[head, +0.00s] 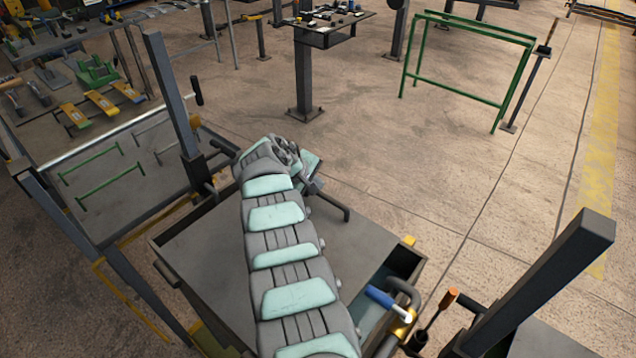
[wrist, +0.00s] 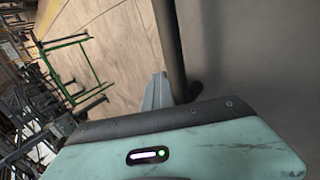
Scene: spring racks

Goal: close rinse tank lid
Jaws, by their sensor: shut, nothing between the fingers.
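The rinse tank is most likely the dark box (head: 165,268) in the middle of the head view. A flat grey panel (head: 355,248), which looks like its lid, spans most of the top. I cannot tell whether it is fully down. My arm covers its middle. A dark bar (head: 335,203) sticks out at the panel's far edge. My gripper (head: 308,172) is shut and empty beside this bar. In the wrist view, its grey-green fingertip (wrist: 157,92) is close beside a dark bar (wrist: 171,45), with a grey surface (wrist: 250,50) to the right. Contact is unclear.
A blue-handled tool (head: 381,297) lies at the box's right end by a curved dark handle (head: 405,290). A dark post (head: 555,275) rises at right, and another post (head: 172,95) at left. A green frame (head: 465,75) stands behind.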

